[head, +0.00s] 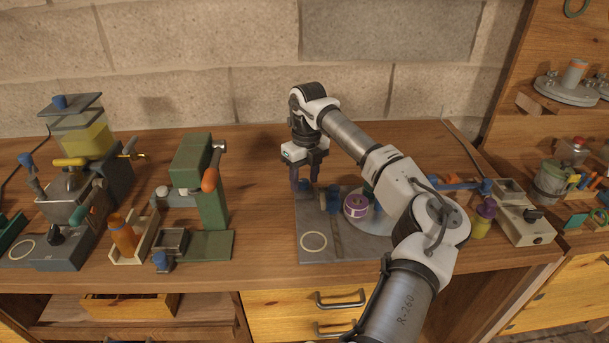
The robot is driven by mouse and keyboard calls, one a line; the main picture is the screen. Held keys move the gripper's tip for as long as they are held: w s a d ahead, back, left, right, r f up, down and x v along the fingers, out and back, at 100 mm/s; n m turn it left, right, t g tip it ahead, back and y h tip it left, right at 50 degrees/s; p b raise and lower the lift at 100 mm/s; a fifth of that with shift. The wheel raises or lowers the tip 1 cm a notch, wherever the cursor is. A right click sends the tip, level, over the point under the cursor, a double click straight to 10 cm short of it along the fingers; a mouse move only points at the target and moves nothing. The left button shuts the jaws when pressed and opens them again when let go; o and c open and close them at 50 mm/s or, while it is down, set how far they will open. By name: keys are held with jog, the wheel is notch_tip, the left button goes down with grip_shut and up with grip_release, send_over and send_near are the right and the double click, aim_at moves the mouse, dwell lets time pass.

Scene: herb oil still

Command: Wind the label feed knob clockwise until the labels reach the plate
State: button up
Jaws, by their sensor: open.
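The labelling station is a grey base (320,248) on the bench in the middle, with a pale ring mark at its front left. A blue knob-like part (332,204) stands on it, probably the label feed knob. A purple roll with a pale label (356,206) sits just right of it, beside a pale round disc (375,228) partly hidden by my arm. My gripper (306,184) points down at the back left of the base, fingers apart with nothing seen between them. It is close to the blue part; whether it touches cannot be told.
A green press with an orange-handled lever (212,200) stands to the left, and a grey machine with a yellow-filled hopper (82,140) farther left. A purple-capped bottle (482,220) and a pale switch box (526,226) stand right. Bare bench lies between press and base.

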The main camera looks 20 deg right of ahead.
jog(key=shift+c, duration=0.3)
jog(key=c, duration=0.9)
